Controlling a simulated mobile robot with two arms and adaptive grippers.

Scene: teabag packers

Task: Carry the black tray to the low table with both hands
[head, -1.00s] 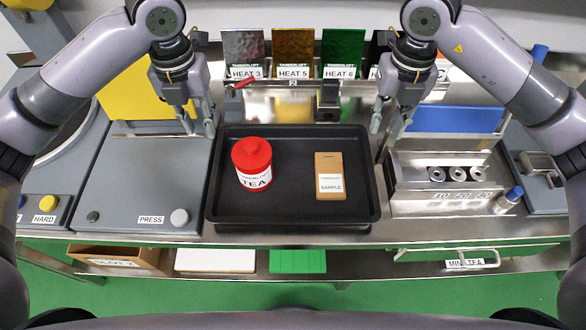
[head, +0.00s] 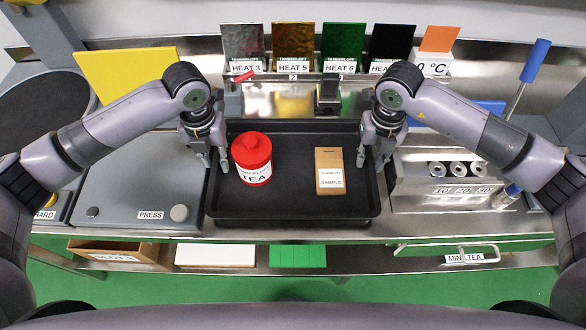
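The black tray (head: 290,215) lies flat on the steel bench. A red tea tin (head: 251,160) stands at its left, and a brown sample box (head: 329,172) stands at its right. My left gripper (head: 212,166) is open at the tray's left wall, with its fingers apart on either side of the rim. My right gripper (head: 370,163) is open at the right wall, its fingers also spread about the rim. I cannot tell whether the fingers touch the tray. I cannot make out a low table in this view.
A grey press unit (head: 137,195) is close on the left, and a steel block with round holes (head: 440,190) is close on the right. Labelled heat plates (head: 292,48) stand behind. A lower shelf below holds a brown carton (head: 118,257) and a white slab (head: 215,256).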

